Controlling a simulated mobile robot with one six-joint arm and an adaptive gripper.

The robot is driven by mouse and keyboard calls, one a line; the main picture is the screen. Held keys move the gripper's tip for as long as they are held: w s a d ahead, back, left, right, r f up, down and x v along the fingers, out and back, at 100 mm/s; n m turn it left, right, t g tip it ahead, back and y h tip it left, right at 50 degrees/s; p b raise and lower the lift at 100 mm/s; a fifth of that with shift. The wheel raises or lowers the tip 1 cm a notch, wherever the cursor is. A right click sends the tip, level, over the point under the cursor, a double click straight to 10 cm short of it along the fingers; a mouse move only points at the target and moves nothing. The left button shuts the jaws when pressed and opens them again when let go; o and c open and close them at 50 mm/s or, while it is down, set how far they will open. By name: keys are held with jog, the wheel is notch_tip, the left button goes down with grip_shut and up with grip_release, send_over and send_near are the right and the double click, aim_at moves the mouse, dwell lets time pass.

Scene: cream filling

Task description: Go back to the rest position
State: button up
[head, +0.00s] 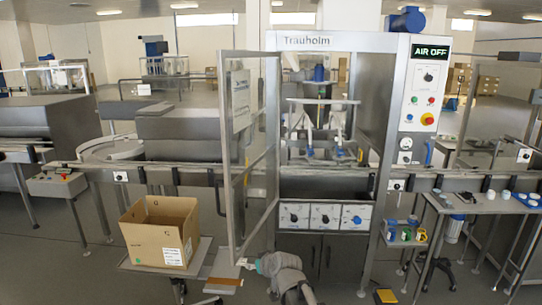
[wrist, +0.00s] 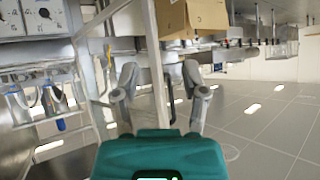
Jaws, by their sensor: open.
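My gripper (head: 243,263) is low in front of the filling machine, beside the lower free corner of its swung-out door (head: 235,150). In the wrist view my gripper (wrist: 160,84) is open, with its two grey fingers spread apart. A post of the door frame (wrist: 154,60) crosses the gap between the fingers in that picture. I cannot tell whether it lies between them or beyond them. I see nothing held.
A cardboard box (head: 152,245) stands on a low shelf (head: 140,267) left of the door. A side table (head: 480,203) with small cups and a blue-lidded jar is at the right. Conveyor rails run along both sides. Open floor (wrist: 255,125) shows in the wrist view.

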jog(key=s+d+f+m+g+h, duration=0.2)
jog(key=s+d+f+g+h, duration=0.1)
jog(key=s+d, duration=0.6)
jog(key=s+d+f+m+g+h, duration=0.3)
jog(key=s+d, duration=0.6)
jog(key=d, duration=0.4)
jog(key=f+g, duration=0.1)
jog(key=g, duration=0.1)
jog(key=shift+f+m+g, duration=0.3)
jog(key=shift+f+g, duration=0.05)
jog(key=shift+g, duration=0.05)
jog(key=shift+s+a, duration=0.1)
jog(key=shift+s, duration=0.15)
